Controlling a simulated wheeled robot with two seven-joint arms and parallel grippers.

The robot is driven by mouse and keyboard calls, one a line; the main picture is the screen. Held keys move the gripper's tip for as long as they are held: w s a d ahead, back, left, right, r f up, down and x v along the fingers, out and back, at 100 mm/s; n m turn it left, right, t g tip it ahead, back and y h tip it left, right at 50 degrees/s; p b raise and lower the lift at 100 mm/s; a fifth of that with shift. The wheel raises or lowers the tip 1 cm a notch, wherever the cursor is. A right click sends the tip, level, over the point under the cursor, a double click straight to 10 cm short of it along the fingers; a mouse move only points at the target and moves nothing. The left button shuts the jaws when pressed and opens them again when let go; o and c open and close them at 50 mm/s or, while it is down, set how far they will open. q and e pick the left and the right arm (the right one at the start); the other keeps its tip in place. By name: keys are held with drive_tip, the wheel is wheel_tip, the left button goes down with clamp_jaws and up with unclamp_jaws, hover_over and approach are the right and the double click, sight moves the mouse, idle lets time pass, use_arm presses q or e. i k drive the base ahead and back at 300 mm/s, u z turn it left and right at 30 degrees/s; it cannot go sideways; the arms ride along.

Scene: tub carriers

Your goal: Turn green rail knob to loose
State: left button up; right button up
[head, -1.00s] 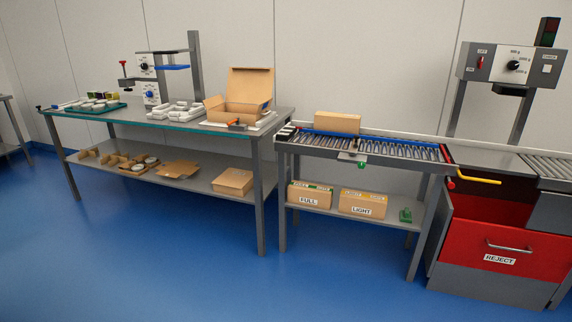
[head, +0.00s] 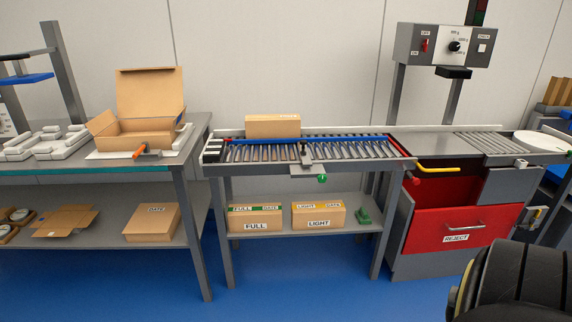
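The green rail knob (head: 322,178) hangs under a small grey bracket at the front edge of the roller conveyor (head: 240,152). A black post stands on the bracket above it. The blue rail (head: 330,139) runs along the rollers, in front of a closed cardboard box (head: 272,126). Whether the knob is tight or loose cannot be told from here. Neither gripper shows. A dark rounded part at the lower right seems to be mine.
A red REJECT bin (head: 468,228) stands right of the conveyor, with a yellow handle (head: 438,169) above it. FULL (head: 255,219) and LIGHT (head: 318,216) boxes sit on the lower shelf. A packing table (head: 100,172) stands left. Blue floor in front is clear.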

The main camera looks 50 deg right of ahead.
sight(322, 178)
drive_tip(key=i, duration=1.2)
drive_tip(key=z, duration=2.05)
